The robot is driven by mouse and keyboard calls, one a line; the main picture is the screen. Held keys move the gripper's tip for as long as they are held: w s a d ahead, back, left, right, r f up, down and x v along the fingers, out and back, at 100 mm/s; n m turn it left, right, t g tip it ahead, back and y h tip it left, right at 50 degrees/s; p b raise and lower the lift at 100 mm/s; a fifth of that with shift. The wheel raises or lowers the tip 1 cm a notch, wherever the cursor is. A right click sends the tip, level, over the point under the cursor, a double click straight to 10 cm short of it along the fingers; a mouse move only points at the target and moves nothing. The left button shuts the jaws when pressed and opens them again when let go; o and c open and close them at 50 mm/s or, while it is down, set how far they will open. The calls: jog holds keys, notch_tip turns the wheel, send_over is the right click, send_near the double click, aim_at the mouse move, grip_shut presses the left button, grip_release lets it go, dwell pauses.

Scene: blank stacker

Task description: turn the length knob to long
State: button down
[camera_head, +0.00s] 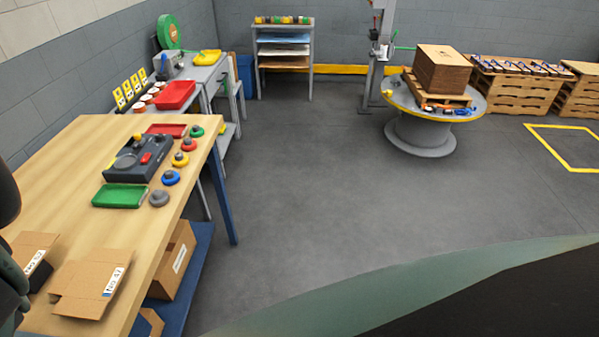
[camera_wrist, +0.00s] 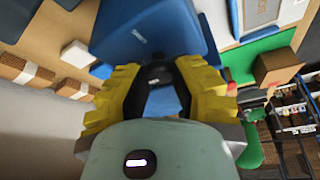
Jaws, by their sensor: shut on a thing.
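In the wrist view, my gripper (camera_wrist: 160,76) has yellow-padded fingers closed from both sides around a small dark part (camera_wrist: 155,72) with a tiny pale mark, apparently a knob. The dark part sits in front of a large blue housing (camera_wrist: 150,28) with a small white label. I cannot read the label or any length marking, so the knob's setting cannot be told. The fingers hide most of the held part. My gripper is not visible in the head view, and no length knob can be made out there.
In the head view, a wooden table (camera_head: 75,185) at left holds a dark control box (camera_head: 128,172), green tray (camera_head: 120,196), colored round pieces and flat cartons (camera_head: 92,283). A round grey pedestal (camera_head: 425,130) carries a pallet with stacked cardboard (camera_head: 441,70). The grey floor between is clear.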

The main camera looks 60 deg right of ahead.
jog(key=shift+r+m+t+p, duration=0.1)
jog(key=shift+m+t+p, duration=0.25)
jog(key=shift+m, duration=0.35)
jog(key=shift+f+m+t, duration=0.2)
jog(key=shift+m+t, duration=0.25)
jog(key=shift+m, duration=1.15)
jog(key=shift+d, duration=0.1)
jog(key=c, duration=0.7)
grip_release()
jog(key=shift+s, duration=0.1)
jog(key=shift+r, duration=0.1)
jog(key=shift+d+r, duration=0.1)
jog(key=shift+r, duration=0.65)
jog(key=shift+v, duration=5.25)
